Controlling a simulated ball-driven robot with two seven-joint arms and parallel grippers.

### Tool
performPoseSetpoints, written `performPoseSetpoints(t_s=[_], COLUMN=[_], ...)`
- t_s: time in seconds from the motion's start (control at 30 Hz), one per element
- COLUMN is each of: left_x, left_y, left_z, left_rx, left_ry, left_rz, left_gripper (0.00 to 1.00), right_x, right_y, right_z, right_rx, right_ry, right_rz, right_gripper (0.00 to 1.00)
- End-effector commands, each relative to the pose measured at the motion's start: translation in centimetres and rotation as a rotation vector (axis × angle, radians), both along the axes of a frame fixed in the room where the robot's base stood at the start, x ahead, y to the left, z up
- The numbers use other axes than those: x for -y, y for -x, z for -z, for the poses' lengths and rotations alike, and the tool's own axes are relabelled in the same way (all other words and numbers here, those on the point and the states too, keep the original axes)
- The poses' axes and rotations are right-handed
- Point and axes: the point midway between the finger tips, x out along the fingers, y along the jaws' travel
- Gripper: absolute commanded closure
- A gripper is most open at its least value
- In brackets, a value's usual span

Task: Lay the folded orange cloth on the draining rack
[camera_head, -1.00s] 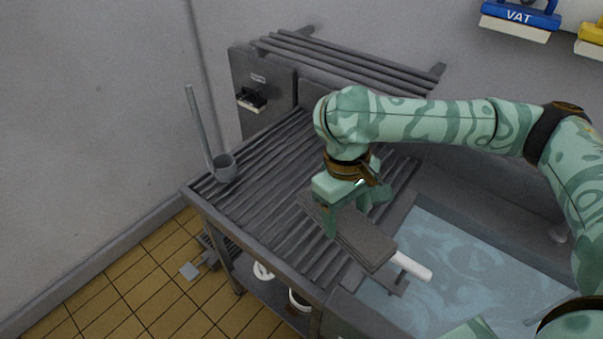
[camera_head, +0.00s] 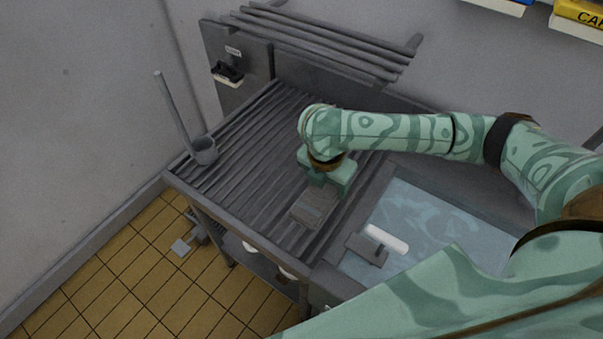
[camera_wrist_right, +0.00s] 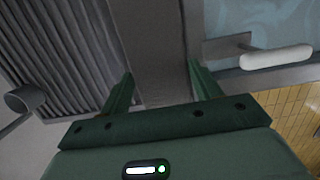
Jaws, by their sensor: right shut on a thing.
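My right gripper (camera_head: 318,188) is shut on a flat grey-brown slab (camera_head: 312,209) with square edges. It does not look orange, and I cannot tell whether it is folded cloth. The slab is over the slatted grey draining rack (camera_head: 235,165), near its sink side; whether it touches the slats is unclear. The right wrist view shows the slab (camera_wrist_right: 155,40) between the two green fingers (camera_wrist_right: 160,88). The gripper hides the slab's far end. My left gripper is not in view.
A sink of water (camera_head: 425,215) adjoins the rack on the right, with a grey plate (camera_head: 367,249) and white bar (camera_head: 386,238) at its edge. A ladle (camera_head: 204,151) stands at the rack's left corner. A barred shelf (camera_head: 320,40) is behind. The rack's left part is clear.

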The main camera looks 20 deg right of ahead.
Motion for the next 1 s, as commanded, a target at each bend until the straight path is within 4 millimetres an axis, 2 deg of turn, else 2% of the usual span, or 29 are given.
performPoseSetpoints(t_s=[0.03, 0.2, 0.4, 0.67, 0.83, 1.0], left_x=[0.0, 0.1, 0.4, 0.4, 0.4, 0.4], left_y=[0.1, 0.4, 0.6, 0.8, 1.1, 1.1], left_z=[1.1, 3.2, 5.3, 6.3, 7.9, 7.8], left_rx=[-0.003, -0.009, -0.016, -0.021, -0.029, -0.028], left_ry=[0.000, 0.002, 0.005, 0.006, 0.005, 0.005], left_rz=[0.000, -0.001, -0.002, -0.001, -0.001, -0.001], left_gripper=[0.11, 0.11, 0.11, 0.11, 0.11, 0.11], right_x=[-0.1, 0.0, 0.1, 0.1, 0.1, 0.2], right_y=[-1.3, -5.4, -8.2, -9.7, -9.6, -9.7], right_z=[1.2, 3.6, 6.8, 8.3, 11.1, 11.1], right_rx=[0.000, -0.003, -0.002, -0.001, -0.002, 0.002], right_ry=[-0.001, -0.002, 0.000, 0.000, 0.001, 0.001], right_rz=[0.004, 0.003, 0.003, 0.002, 0.000, 0.000], right_gripper=[0.66, 0.66, 0.66, 0.66, 0.66, 0.65])
